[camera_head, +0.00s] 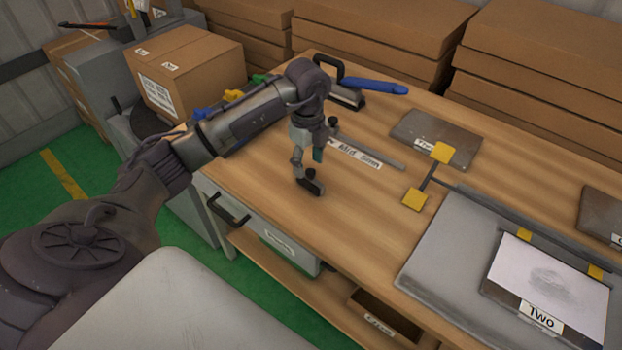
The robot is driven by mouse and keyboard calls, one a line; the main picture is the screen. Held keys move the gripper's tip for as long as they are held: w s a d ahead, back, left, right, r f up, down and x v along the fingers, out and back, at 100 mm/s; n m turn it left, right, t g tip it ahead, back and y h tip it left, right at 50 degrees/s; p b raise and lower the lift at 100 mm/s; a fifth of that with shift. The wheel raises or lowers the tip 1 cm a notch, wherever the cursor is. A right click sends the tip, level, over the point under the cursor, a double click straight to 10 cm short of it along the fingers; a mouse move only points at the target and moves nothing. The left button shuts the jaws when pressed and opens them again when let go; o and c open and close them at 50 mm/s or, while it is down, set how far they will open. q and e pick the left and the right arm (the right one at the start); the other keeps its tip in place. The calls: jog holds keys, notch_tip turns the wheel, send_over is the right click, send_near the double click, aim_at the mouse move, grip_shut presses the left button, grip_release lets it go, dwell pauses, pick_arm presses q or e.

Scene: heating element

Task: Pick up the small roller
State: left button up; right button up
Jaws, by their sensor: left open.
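A tool with a blue handle (375,86) and a dark frame lies on the wooden workbench (365,215) toward its back edge. It may be the small roller, but I cannot tell for certain. My left arm reaches in from the left over the bench. My left gripper (309,168) points down, open and with nothing visible between its fingers, in front of the blue-handled tool and apart from it. The arm's wrist hides part of the bench behind it. My right gripper is out of view.
A thin metal bar (372,151) and a label (355,153) lie right of the gripper. A dark plate (436,137), a yellow-ended part (415,199) and a grey board (450,255) lie further right. Stacked cardboard boxes (365,50) line the back. Bare wood lies in front of the gripper.

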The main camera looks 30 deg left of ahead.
aim_at(311, 179)
pick_arm(q)
jog(key=shift+f, duration=0.45)
jog(key=shift+d+f, duration=0.2)
jog(key=shift+f, duration=0.35)
notch_tip(311, 179, down, 4)
jog(key=shift+d+r+p, duration=0.15)
jog(key=shift+p, duration=0.4)
jog(key=shift+w+f, duration=0.1)
jog(key=shift+f, duration=0.15)
grip_shut()
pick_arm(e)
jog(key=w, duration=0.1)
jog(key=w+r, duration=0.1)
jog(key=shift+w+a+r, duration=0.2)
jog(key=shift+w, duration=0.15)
